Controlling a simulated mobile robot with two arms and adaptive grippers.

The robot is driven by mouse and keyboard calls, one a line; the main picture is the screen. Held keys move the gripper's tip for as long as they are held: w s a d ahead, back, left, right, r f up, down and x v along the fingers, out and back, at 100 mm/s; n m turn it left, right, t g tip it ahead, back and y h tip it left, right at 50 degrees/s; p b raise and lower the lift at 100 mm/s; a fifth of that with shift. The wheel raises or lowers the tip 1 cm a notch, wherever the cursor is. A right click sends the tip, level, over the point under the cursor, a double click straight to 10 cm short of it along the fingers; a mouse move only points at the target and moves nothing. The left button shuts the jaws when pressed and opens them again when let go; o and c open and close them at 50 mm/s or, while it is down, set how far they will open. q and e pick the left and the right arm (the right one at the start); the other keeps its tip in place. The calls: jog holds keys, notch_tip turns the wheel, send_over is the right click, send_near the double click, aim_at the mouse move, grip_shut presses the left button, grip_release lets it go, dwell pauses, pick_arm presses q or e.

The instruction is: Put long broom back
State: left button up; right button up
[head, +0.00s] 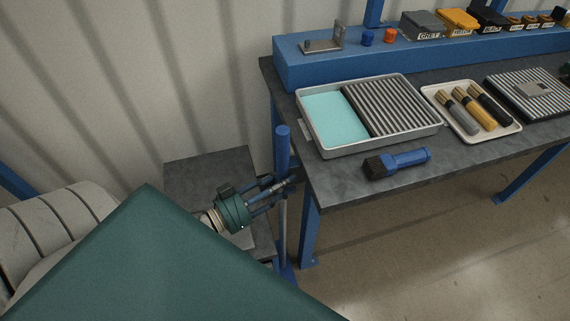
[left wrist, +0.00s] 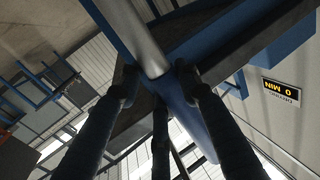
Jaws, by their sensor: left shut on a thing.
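The long broom stands close to upright beside the left end of the workbench, with a blue grip (head: 283,143) at the top and a thin grey shaft (head: 283,222) below. My left gripper (head: 283,185) is shut on it around the lower part of the blue grip. In the left wrist view the grey shaft (left wrist: 146,38) and the blue grip (left wrist: 198,115) meet between the fingers of my left gripper (left wrist: 163,82). The broom's lower end is low by the bench leg, and I cannot tell whether it touches the floor. My right gripper is not in view.
The workbench (head: 345,185) carries a shallow tray (head: 390,143), a blue hand brush (head: 405,160) and a tray of cylinders (head: 512,128). Its blue leg (head: 309,235) stands close to the broom. A low dark surface (head: 205,170) lies left, before the corrugated wall.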

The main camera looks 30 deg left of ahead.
pick_arm(q)
jog(key=shift+w, duration=0.15)
jog(key=o, duration=1.3)
jog(key=shift+s, duration=0.2)
jog(key=shift+c, duration=0.2)
jog(key=f+p+v, duration=0.1)
jog(key=v, duration=0.9)
jog(key=shift+s+a, duration=0.25)
jog(key=shift+s, duration=0.05)
